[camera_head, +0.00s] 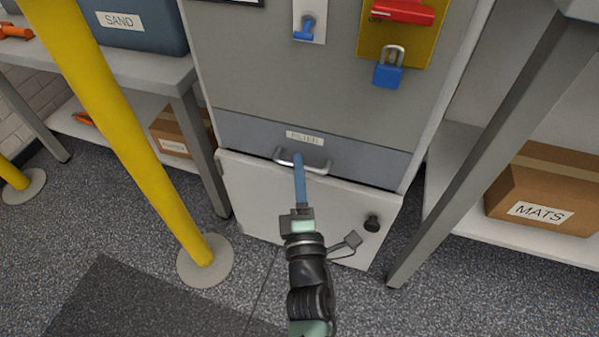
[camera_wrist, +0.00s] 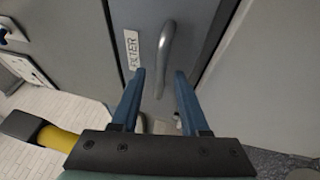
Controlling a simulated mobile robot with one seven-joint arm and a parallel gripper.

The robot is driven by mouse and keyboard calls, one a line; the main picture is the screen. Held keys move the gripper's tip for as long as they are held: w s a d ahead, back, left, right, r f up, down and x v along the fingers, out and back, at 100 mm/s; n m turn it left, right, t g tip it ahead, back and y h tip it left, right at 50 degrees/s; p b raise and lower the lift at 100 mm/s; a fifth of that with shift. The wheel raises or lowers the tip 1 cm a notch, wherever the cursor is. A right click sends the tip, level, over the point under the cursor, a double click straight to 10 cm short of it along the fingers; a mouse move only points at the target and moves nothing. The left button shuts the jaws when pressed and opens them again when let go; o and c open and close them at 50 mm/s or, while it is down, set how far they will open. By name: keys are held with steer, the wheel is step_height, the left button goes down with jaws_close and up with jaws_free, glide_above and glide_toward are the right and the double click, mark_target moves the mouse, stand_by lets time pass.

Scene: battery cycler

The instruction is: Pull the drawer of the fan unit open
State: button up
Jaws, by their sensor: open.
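The fan unit (camera_head: 290,70) is a grey cabinet. A curved metal handle (camera_head: 316,169) is on the drawer front. My gripper (camera_head: 298,157) has blue fingers and is in front of the handle in the head view. In the wrist view the handle (camera_wrist: 165,50) rises beyond and between the spread fingertips of my gripper (camera_wrist: 160,73). The gripper is open; whether the fingers touch the handle I cannot tell.
A white door with a black knob (camera_head: 372,223) is below the drawer. A red switch (camera_head: 403,11) and blue padlock (camera_head: 388,72) are above. A yellow post (camera_head: 130,130) stands at left. Shelves with boxes, one a MATS box (camera_head: 545,190), flank the cabinet.

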jaws_close()
stand_by(1.3)
